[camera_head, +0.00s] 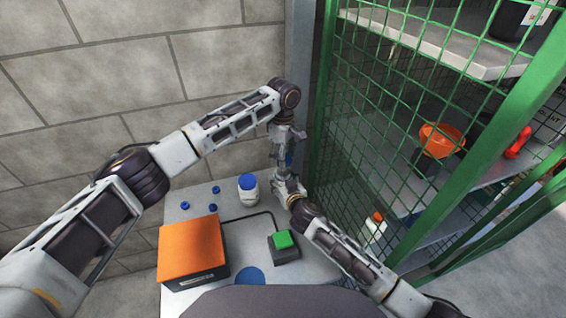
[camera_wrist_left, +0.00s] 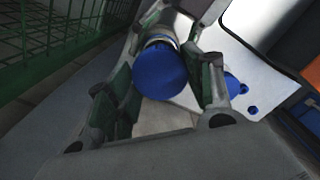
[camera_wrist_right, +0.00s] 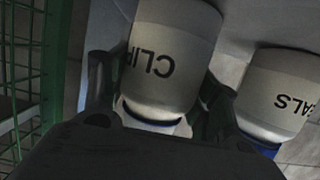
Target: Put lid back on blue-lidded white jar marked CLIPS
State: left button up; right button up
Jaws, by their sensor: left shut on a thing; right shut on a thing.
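My left gripper (camera_wrist_left: 168,85) is shut on a round blue lid (camera_wrist_left: 160,72), one finger on each side. A white jar neck shows just behind the lid in the left wrist view; I cannot tell whether lid and neck touch. My right gripper (camera_wrist_right: 155,105) is shut on the white jar marked CLIPS (camera_wrist_right: 170,50). In the head view, both grippers meet by the table's back right corner, left above right (camera_head: 288,187), and mostly hide the jar.
A second blue-lidded jar (camera_head: 248,190), its label ending in ALS (camera_wrist_right: 285,95), stands close beside. Several small blue pieces (camera_head: 213,208), an orange-topped box (camera_head: 192,245), a green button box (camera_head: 284,246) and a blue disc (camera_head: 250,276) occupy the table. A green mesh cage (camera_head: 400,110) is close at right.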

pick_arm(q)
jog(key=shift+f, duration=1.6)
jog(key=shift+f, duration=0.2)
jog(key=shift+f, duration=0.7)
jog(key=shift+f, duration=0.55)
